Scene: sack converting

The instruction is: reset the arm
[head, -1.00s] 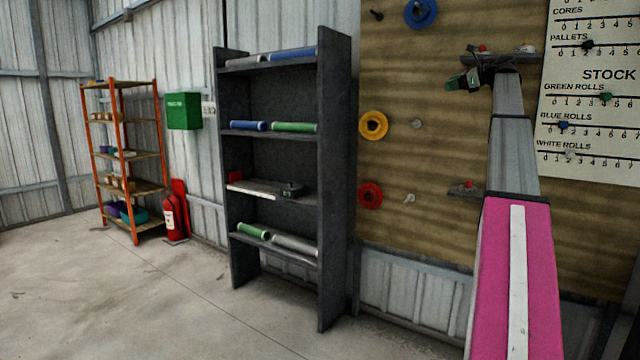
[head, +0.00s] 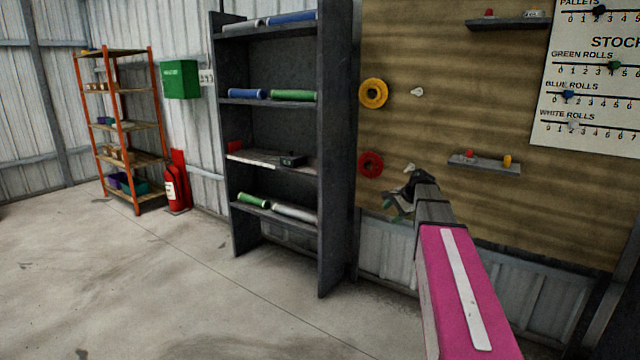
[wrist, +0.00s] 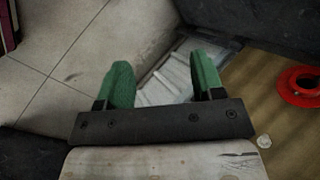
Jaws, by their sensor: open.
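My gripper (head: 393,203) is at the end of my pink and grey arm in the head view, in front of the lower edge of the wooden board (head: 450,120). In the wrist view my gripper (wrist: 165,85) shows two green fingers spread apart with nothing between them. Behind the fingers are the concrete floor and pale wall cladding (wrist: 172,80). The red ring (wrist: 300,86) on the board is to the right of the fingers, apart from them.
A dark shelf unit (head: 327,150) with blue, green and white rolls stands left of my gripper. A small ledge (head: 485,166) and a stock chart (head: 590,85) are on the right. An orange rack (head: 153,125) and fire extinguisher (head: 177,190) are farther left. The floor (head: 150,280) is clear.

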